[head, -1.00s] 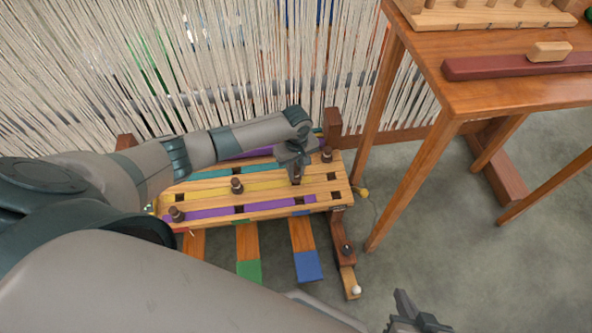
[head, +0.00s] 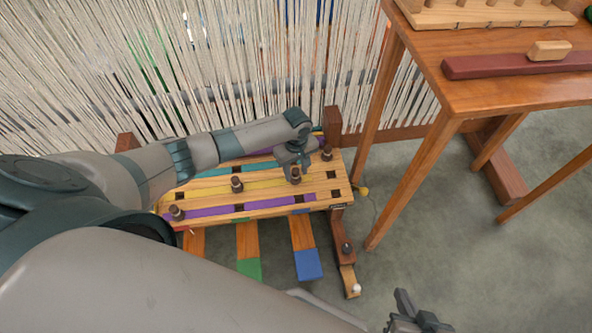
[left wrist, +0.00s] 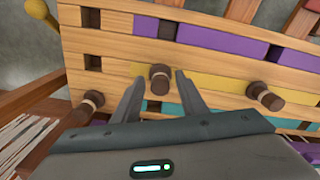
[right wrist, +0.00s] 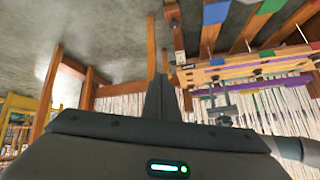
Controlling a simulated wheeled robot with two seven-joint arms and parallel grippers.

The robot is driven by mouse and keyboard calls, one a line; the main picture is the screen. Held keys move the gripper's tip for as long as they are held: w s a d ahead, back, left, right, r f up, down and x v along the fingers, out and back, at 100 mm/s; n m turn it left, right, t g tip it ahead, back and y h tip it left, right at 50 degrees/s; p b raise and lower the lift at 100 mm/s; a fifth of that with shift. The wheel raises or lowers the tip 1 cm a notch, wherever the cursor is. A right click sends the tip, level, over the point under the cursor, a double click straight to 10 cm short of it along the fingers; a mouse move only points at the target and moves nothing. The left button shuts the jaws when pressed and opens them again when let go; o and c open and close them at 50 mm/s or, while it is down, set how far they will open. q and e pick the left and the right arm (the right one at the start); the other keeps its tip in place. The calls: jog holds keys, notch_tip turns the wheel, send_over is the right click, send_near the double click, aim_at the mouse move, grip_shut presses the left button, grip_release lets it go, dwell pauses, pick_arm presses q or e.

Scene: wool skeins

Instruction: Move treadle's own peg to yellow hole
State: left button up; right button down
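A slatted wooden board (head: 262,208) carries purple, yellow and teal strips with square holes and dark brown pegs with a pale band. One peg (head: 296,177) stands in the yellow row, right of centre; it also shows in the left wrist view (left wrist: 160,78). A second peg (head: 237,185) stands further left in that row. Other pegs stand in the front purple row (head: 177,213) and at the right end of the teal row (head: 326,154). My left gripper (left wrist: 160,84) is open just above the first peg, fingers either side of it in view. My right gripper (right wrist: 162,82) is shut and empty, away from the board.
Treadles with green (head: 249,270) and blue (head: 308,265) ends lie below the board. A wooden table (head: 500,97) stands at the right, with a dark red bar (head: 490,67) on it. Pale warp threads (head: 90,70) hang behind. The floor at lower right is clear.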

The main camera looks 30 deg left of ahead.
pick_arm(q)
jog(key=shift+r, duration=0.2)
